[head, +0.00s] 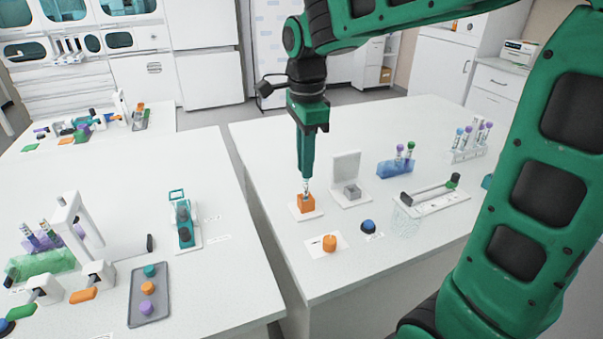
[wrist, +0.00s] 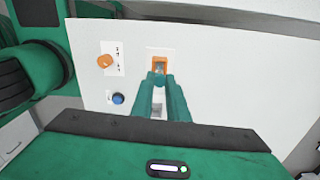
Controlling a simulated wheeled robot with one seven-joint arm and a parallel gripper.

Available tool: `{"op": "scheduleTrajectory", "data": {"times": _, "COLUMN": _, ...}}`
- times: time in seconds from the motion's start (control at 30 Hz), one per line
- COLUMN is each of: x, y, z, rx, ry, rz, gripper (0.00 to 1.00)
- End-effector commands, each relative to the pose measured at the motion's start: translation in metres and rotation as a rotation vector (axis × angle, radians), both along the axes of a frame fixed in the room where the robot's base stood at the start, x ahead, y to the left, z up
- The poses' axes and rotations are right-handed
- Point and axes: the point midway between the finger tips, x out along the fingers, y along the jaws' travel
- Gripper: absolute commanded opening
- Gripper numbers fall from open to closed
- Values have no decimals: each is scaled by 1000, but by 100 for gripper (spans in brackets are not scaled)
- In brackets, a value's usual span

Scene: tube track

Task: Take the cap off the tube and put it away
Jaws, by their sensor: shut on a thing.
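A clear tube (head: 306,187) with a pale label stands upright, its lower end at the orange holder block (head: 307,204) on a small white base. In the wrist view the orange block (wrist: 157,55) lies just beyond my fingertips. My gripper (head: 306,177) points straight down and is shut on the tube's upper end; its fingers also show in the wrist view (wrist: 159,78). The fingers hide the tube's top, so I cannot tell whether a cap is on it.
A grey block (head: 352,191) with an upright plate (head: 347,166) stands right of the holder. A blue button (head: 368,226) is in front. A blue tube rack (head: 394,168), a clear rack (head: 468,151) and a long handled fixture (head: 431,196) stand farther right.

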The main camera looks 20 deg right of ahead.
Motion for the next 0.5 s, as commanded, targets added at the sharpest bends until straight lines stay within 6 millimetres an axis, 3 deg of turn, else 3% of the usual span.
{"op": "scheduleTrajectory", "data": {"times": 0.33, "x": 1, "y": 1, "z": 2, "rx": 0, "ry": -2, "rz": 1, "gripper": 0}}
{"op": "scheduleTrajectory", "data": {"times": 0.5, "x": 1, "y": 1, "z": 15, "rx": 1, "ry": -3, "rz": 1, "gripper": 0}}
